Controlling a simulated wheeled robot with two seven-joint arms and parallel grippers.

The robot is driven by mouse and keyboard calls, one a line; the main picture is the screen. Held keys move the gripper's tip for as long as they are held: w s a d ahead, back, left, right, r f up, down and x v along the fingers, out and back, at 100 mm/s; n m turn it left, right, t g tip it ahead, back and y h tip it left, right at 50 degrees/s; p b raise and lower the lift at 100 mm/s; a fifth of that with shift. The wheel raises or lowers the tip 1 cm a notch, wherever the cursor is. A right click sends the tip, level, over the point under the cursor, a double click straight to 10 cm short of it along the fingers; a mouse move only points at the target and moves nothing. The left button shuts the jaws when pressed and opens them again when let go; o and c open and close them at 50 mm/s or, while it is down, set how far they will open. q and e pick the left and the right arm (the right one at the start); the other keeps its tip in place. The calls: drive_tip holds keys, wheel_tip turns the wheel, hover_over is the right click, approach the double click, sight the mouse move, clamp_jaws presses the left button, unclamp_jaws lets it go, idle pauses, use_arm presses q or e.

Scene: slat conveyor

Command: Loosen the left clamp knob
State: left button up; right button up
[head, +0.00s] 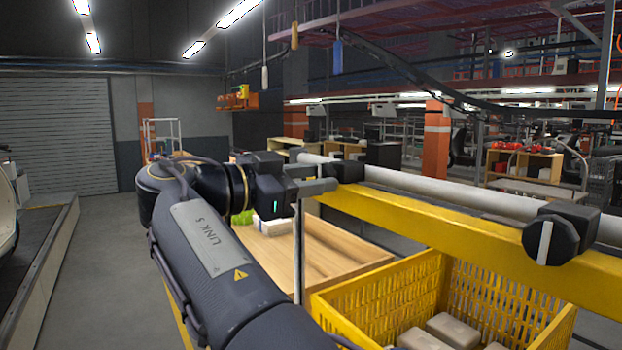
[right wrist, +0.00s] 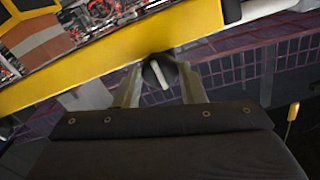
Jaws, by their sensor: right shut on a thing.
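The left clamp (head: 348,171) is a black block on the pale round rail in the head view. Its knob (right wrist: 160,72) is round and black with a white bar across it, and shows in the right wrist view. My right gripper (head: 318,187) reaches in from the left at the rail. In the right wrist view its two grey fingers (right wrist: 160,86) stand on either side of the knob, shut on it. The white bar is slightly tilted there. In the head view my gripper hides the knob. My left gripper is not in view.
A second clamp (head: 562,235) with a black knob sits farther right on the rail (head: 450,195). A yellow beam (head: 440,232) runs below the rail. A yellow crate (head: 390,300) with pale blocks and a wooden tray (head: 330,258) stand beneath. Open floor lies left.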

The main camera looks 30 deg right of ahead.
drive_tip(key=n, duration=0.4)
drive_tip(key=shift+n, duration=0.4)
drive_tip(key=n, duration=0.5)
drive_tip(key=shift+r+n, duration=0.1)
drive_tip(key=shift+n, duration=0.2)
drive_tip(key=n+p, duration=0.1)
drive_tip(key=n, duration=0.2)
drive_tip(key=shift+p, duration=0.3)
drive_tip(key=shift+n+p, duration=0.8)
drive_tip(key=shift+n, duration=1.3)
drive_tip(key=o, duration=1)
